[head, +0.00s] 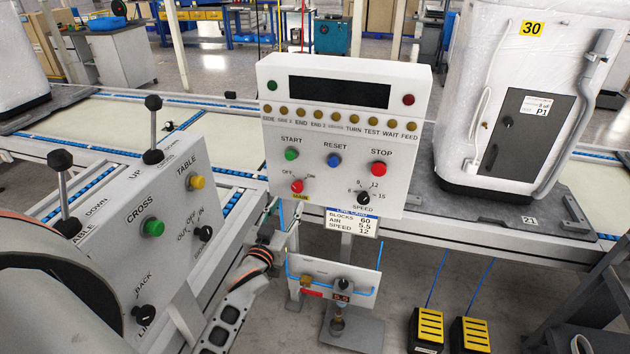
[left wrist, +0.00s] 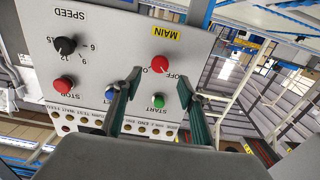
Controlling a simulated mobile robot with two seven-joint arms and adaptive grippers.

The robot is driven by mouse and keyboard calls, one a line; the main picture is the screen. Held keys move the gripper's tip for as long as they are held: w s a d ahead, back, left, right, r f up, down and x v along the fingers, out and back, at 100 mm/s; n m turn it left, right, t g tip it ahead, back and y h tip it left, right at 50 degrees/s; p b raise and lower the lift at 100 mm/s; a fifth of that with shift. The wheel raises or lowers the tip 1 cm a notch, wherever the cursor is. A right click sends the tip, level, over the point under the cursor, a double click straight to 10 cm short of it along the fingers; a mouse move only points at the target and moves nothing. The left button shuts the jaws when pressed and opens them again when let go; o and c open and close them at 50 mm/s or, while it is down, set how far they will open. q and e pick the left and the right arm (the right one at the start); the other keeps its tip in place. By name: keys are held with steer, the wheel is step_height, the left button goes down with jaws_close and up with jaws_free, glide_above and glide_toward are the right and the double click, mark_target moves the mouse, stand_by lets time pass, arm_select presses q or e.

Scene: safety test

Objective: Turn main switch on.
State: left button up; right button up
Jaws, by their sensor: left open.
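The main switch (head: 297,186) is a red rotary knob low on the left of the white control panel (head: 400,140), with OFF and ON printed above it and a yellow MAIN label below. I cannot tell which way its mark points. My left gripper (head: 283,215) is just below and left of the knob in the head view. In the left wrist view the gripper (left wrist: 158,80) is open and empty, and the red knob (left wrist: 160,64) appears between and just beyond its two fingertips. Contact is not clear. My right gripper is not in view.
The green start button (head: 292,154), blue reset button (head: 334,160), red stop button (head: 380,168) and black speed knob (head: 363,198) share the panel. A second sloped panel (head: 130,250) with levers stands at left. A wrapped machine (head: 500,90) sits on the conveyor at right.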

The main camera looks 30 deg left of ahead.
mark_target(297, 188)
arm_select(q)
steer(key=x, duration=0.8)
steer(key=shift+r+b, duration=0.15)
steer(key=shift+b, duration=0.2)
steer(key=c, duration=1.1)
